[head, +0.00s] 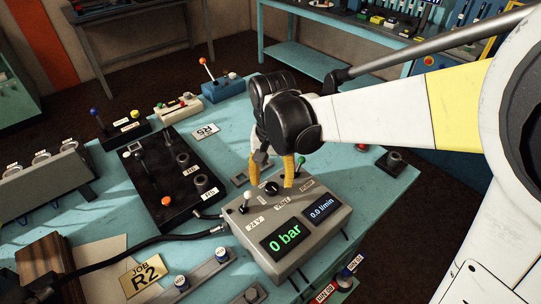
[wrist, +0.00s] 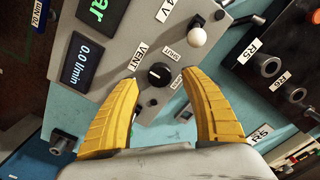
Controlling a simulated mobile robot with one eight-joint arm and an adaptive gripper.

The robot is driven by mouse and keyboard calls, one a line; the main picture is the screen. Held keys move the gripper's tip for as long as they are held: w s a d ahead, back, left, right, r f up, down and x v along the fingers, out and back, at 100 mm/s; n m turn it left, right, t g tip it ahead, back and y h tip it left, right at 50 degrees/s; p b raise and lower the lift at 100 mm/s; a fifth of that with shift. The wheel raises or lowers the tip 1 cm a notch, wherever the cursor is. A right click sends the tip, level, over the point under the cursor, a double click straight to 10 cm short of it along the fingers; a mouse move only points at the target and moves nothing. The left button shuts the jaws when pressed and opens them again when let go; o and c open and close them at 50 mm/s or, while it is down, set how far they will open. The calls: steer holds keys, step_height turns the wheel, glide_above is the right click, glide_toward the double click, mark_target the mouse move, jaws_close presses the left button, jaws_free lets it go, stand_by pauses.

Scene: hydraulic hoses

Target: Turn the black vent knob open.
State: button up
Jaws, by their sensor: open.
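The black vent knob (head: 272,188) sits on top of the grey control box (head: 313,243), behind its two displays. In the wrist view the round knob (wrist: 159,75) has a small white mark on it. The label VENT is beside it, SHUT is near its edge, and another label on the far side is partly hidden. My gripper (head: 271,182) points down over the box with its yellow fingers apart. In the wrist view my gripper (wrist: 160,79) has one fingertip on each side of the knob, with visible gaps. Nothing is held.
A white-ball lever (head: 246,198) stands left of the knob on the same box, and a green-ball lever (head: 301,160) stands behind it. The displays read 0 bar and 0.0 l/min. A black valve block (head: 160,180) and a black hose (head: 150,243) lie to the left.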

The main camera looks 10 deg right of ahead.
mark_target(272, 187)
step_height(272, 187, up, 9)
stand_by(0.4)
steer(key=s+d+f+n+t+b, duration=0.2)
steer(key=s+d+t, duration=0.5)
steer(key=s+d, duration=0.4)
steer(key=d+f, duration=0.1)
steer(key=d, duration=0.1)
steer(key=shift+d+f, duration=0.15)
steer(key=shift+d, duration=0.15)
